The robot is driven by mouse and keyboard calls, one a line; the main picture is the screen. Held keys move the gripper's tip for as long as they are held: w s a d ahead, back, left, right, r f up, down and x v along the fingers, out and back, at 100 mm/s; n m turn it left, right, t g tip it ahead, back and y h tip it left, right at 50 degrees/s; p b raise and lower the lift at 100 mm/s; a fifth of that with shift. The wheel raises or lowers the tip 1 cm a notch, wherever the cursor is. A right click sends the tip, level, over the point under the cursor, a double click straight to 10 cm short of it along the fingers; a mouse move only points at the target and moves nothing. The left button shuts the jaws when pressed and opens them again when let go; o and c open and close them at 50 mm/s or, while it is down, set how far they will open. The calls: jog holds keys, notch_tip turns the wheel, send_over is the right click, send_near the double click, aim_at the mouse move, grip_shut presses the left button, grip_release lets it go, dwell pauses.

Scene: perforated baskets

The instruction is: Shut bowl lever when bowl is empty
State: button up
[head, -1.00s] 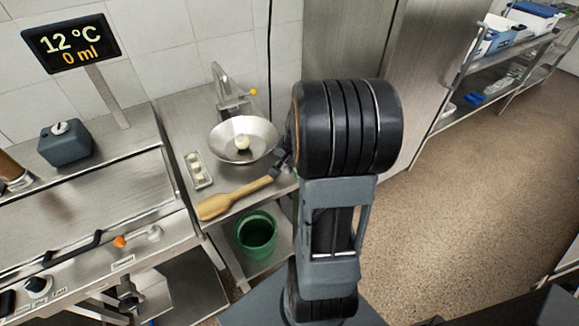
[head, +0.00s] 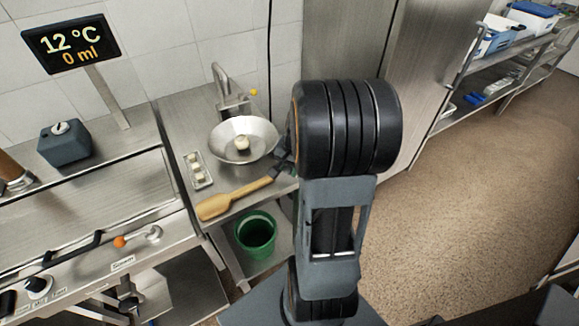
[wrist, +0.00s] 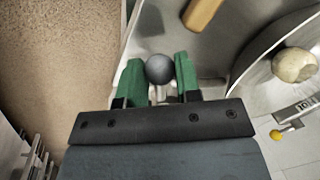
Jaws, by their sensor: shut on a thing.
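The metal bowl (head: 262,131) stands under the tap at the back of the steel counter. A pale round piece (head: 242,143) lies in it; I see no liquid. In the wrist view the bowl (wrist: 262,88) is at the right with the pale piece (wrist: 294,65) inside. My gripper (wrist: 165,72) is shut on a dark grey ball knob (wrist: 159,68), which sits between its green fingers beside the bowl. This looks like the bowl lever; its shaft is mostly hidden. In the head view my gripper (head: 284,166) is right of the bowl, partly hidden by my arm.
A wooden paddle (head: 215,206) lies in front of the bowl, and a tray (head: 204,184) with several pale pieces lies left of it. A green bucket (head: 256,233) is below. A display (head: 70,43) reads 12 °C and 0 ml. The tap has a yellow knob (head: 254,92).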

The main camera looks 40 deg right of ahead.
aim_at(288, 167)
jog(key=shift+w+m, duration=0.2)
jog(key=shift+m, duration=0.1)
jog(key=shift+w+a+r+m+h+p, duration=0.15)
jog(key=shift+w+m+p, duration=0.15)
jog(key=shift+m, duration=0.25)
jog(key=shift+w+a+m+h+p, duration=0.1)
jog(key=shift+w+m+h+p, duration=0.15)
jog(key=shift+m, duration=0.3)
jog(key=shift+w+m+p, duration=0.3)
jog(key=shift+m, duration=0.4)
jog(key=shift+w+m+p, duration=0.3)
jog(key=shift+m, duration=0.4)
jog(key=o, duration=0.9)
jog(key=s+r, duration=0.1)
jog(key=r, duration=0.8)
jog(key=s+r, duration=0.1)
jog(key=r, duration=0.3)
jog(key=shift+s+d+r, duration=0.1)
jog(key=shift+s+r, duration=0.05)
jog(key=shift+s, duration=0.2)
